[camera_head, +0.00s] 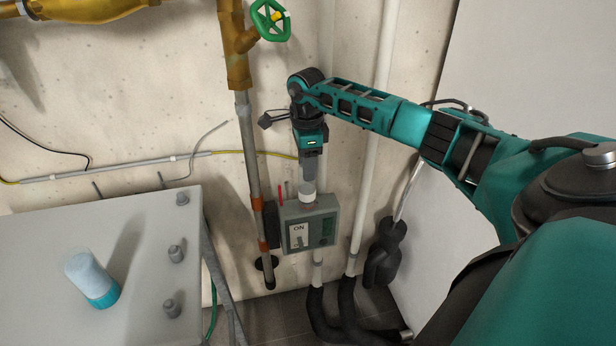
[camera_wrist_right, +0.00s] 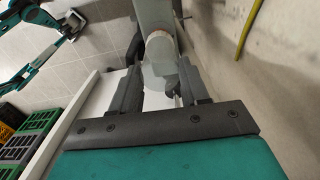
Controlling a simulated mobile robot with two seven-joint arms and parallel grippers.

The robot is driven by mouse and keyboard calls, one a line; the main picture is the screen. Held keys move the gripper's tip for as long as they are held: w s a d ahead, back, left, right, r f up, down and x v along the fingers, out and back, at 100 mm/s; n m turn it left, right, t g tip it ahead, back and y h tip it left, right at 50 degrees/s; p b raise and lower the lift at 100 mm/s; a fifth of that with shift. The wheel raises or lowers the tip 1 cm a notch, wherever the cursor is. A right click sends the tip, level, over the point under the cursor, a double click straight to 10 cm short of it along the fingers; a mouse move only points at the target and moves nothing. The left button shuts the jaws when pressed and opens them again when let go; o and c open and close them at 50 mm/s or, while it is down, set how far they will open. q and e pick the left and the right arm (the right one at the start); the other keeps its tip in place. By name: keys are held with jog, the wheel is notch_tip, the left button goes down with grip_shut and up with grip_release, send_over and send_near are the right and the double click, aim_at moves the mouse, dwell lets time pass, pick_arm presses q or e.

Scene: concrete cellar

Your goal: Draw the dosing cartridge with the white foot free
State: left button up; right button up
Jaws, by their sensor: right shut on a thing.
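My right gripper (camera_head: 311,152) points down above a grey wall box (camera_head: 325,222) marked ON. It is shut on the dosing cartridge with the white foot (camera_head: 308,188), a grey, upright cylinder with a white lower end. The white foot meets the top of the box in the picture; I cannot tell whether it is seated in it or just clear. In the right wrist view the cartridge (camera_wrist_right: 159,80) stands between the two fingers, its white end towards the box. My left gripper is not in the head view.
A white cylinder with a turquoise end (camera_head: 92,278) stands on the grey cabinet top (camera_head: 140,232) at left, near several bolts. A pipe (camera_head: 250,150) with a green valve wheel (camera_head: 270,19) runs left of the box. A white pipe (camera_head: 376,120) stands to its right.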

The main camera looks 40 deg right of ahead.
jog(key=shift+r, duration=0.2)
notch_tip(320, 180, up, 4)
jog(key=p, duration=0.3)
jog(key=shift+f, duration=0.15)
jog(key=shift+a, duration=0.1)
